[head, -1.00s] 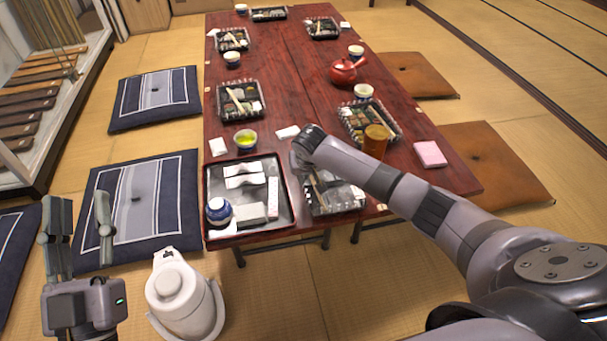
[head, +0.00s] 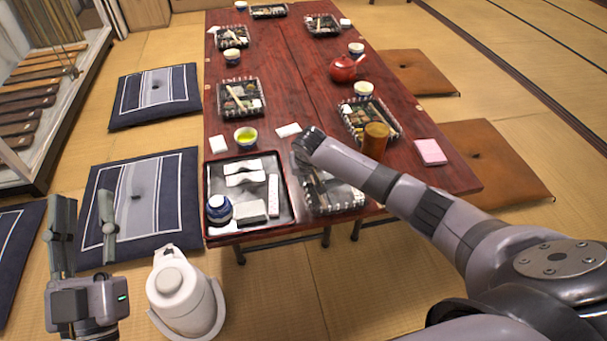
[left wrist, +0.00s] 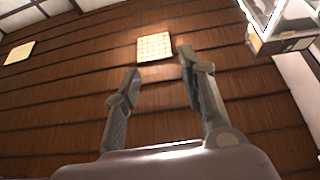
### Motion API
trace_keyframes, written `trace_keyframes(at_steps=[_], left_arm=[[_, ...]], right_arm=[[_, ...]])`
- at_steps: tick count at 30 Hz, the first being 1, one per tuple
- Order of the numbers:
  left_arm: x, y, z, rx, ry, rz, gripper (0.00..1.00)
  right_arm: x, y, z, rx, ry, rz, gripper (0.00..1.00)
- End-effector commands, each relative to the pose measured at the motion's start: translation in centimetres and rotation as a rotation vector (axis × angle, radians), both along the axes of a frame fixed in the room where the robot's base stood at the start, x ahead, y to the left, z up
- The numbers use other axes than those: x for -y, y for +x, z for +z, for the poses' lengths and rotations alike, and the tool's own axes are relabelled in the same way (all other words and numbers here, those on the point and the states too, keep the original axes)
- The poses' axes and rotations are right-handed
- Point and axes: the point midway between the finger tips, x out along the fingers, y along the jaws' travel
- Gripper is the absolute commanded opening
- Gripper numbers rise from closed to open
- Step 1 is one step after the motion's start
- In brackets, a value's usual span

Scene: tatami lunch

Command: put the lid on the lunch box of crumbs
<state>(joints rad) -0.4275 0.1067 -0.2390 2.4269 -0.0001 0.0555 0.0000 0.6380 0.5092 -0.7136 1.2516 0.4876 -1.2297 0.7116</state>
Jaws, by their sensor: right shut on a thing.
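The near-right lunch box (head: 352,204) is a dark, patterned tray at the table's near edge, partly hidden by my right arm. What lies in it is too small and covered to tell. My right gripper (head: 318,186) points down over its left part, largely hidden behind my own wrist. It is shut on a thin, pale, see-through piece that looks like the lid, at or just above the box; I cannot tell whether it touches the rim. My left gripper (head: 85,222) is open and empty, off the table at the left; its parted fingers also show in the left wrist view (left wrist: 158,75).
A black tray (head: 211,184) with a blue-white pot and white pieces stands left of the box. A brown cup (head: 375,141), another filled lunch box (head: 397,129) and a pink block (head: 430,152) are at the right. A green tea cup (head: 246,137) stands behind the tray.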

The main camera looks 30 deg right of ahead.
Motion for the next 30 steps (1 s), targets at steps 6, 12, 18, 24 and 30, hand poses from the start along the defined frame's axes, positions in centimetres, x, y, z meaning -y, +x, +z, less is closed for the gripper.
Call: trace_keyframes(at_steps=[6,12,18,24,30], left_arm=[[0.0,0.0,0.0,0.001,0.001,0.0,0.37],[0.0,0.1,-0.1,-0.011,0.003,0.001,0.37],[0.0,0.3,-0.6,-0.039,0.01,0.002,0.37],[0.0,0.5,-1.0,-0.062,0.018,0.004,0.37],[-0.1,0.6,-1.3,-0.081,0.023,0.006,0.37]], right_arm=[[0.0,0.0,0.0,0.0,0.0,0.0,0.0],[0.0,0.0,-0.1,0.0,0.0,0.0,0.0],[0.0,0.0,-0.2,0.0,0.0,0.0,0.0],[0.0,0.0,-0.3,0.0,0.0,-0.001,0.0],[0.0,0.0,-0.4,0.0,0.0,-0.001,0.0]])
